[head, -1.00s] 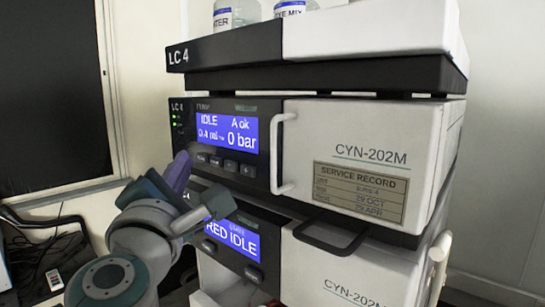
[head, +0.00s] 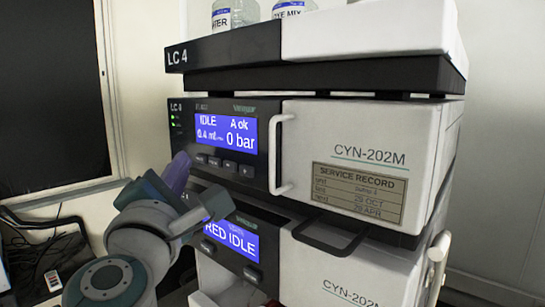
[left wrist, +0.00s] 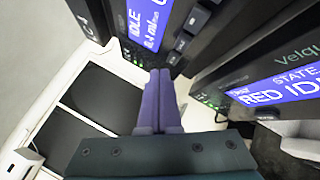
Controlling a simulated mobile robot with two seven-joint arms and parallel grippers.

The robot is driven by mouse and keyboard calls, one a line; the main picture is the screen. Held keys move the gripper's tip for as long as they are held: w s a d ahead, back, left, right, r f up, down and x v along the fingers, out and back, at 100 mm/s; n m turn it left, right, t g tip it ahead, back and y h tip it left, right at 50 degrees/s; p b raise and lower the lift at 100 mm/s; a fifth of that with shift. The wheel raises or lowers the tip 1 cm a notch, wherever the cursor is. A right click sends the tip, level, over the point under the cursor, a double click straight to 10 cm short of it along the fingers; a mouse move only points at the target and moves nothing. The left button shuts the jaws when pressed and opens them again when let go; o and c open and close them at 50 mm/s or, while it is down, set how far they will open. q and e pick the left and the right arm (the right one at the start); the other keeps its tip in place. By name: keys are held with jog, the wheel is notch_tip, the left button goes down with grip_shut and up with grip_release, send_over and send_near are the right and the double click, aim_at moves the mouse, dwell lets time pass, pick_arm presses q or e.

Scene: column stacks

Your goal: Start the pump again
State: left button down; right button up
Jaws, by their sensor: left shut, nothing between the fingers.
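The pump module (head: 225,143) is the upper unit of the LC 4 stack. Its blue screen (head: 226,134) reads IDLE, A ok and 0 bar. A row of small dark buttons (head: 222,163) sits under the screen; the buttons also show in the left wrist view (left wrist: 190,28). My left gripper (head: 181,165) is shut and empty, with purple fingers, just left of and below the button row and apart from it. In the left wrist view the closed fingers (left wrist: 159,85) point toward the module's front. My right gripper is not in view.
A lower module (head: 232,240) shows RED IDLE on its screen. A white handle (head: 283,154) stands out right of the pump's screen, and a black handle (head: 328,238) lies below. Bottles (head: 236,14) stand on top. Cables (head: 40,235) lie at left.

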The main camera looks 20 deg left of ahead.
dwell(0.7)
pick_arm(q)
jog(key=shift+w+d, duration=0.15)
jog(key=shift+w, duration=0.25)
jog(key=shift+w+d+b, duration=0.15)
jog(key=shift+w+b, duration=0.15)
jog(key=shift+w, duration=0.05)
dwell(0.6)
jog(key=shift+s+a+p, duration=0.3)
jog(key=shift+s+p, duration=0.05)
jog(key=shift+s, duration=0.4)
jog(key=shift+s, duration=0.1)
jog(key=s, duration=0.1)
jog(key=s+a, duration=0.1)
jog(key=s, duration=0.1)
jog(key=s+a+p, duration=0.1)
jog(key=shift+s, duration=0.25)
